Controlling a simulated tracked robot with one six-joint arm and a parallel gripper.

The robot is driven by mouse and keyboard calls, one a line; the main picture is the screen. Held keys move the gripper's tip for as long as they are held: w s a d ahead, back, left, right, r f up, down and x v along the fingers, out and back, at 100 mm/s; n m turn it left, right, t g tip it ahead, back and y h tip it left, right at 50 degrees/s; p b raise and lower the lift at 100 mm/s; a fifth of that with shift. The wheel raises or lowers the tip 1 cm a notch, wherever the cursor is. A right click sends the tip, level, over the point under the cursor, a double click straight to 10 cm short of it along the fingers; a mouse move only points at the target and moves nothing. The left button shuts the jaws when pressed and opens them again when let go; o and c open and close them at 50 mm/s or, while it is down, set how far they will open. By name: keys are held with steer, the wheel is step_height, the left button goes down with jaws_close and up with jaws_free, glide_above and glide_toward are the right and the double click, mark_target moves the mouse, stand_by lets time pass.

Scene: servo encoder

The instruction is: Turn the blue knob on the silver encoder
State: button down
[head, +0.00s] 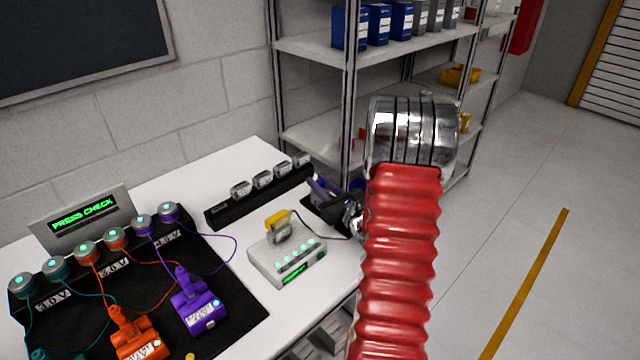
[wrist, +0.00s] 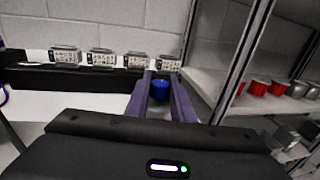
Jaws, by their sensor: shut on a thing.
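The blue knob (wrist: 160,92) shows in the wrist view between the two purple fingers of my gripper (wrist: 161,82). The fingers stand on either side of it, and my gripper is shut on it. In the head view my gripper (head: 322,188) is at the table's right end, mostly behind my red arm sleeve, and the knob cannot be seen there. The silver encoder body under the knob is hidden by my gripper, so I cannot tell its position or how far the knob is turned.
A black rack (head: 222,212) with several small grey modules stands behind my gripper. A white box (head: 262,262) with a yellow-topped plug is in front. Orange (head: 138,335) and purple (head: 200,310) plugs with cables lie on a black mat. Metal shelves (head: 310,47) stand close behind.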

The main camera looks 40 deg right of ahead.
steer(key=shift+m+g+h, duration=0.6)
steer(key=shift+m+h, duration=0.8)
steer(key=shift+h, duration=0.7)
steer(key=shift+m+h, duration=0.3)
steer(key=shift+h, duration=0.1)
steer(key=c, duration=1.5)
jaws_free()
steer(key=shift+c, duration=0.2)
steer(key=shift+s, duration=0.1)
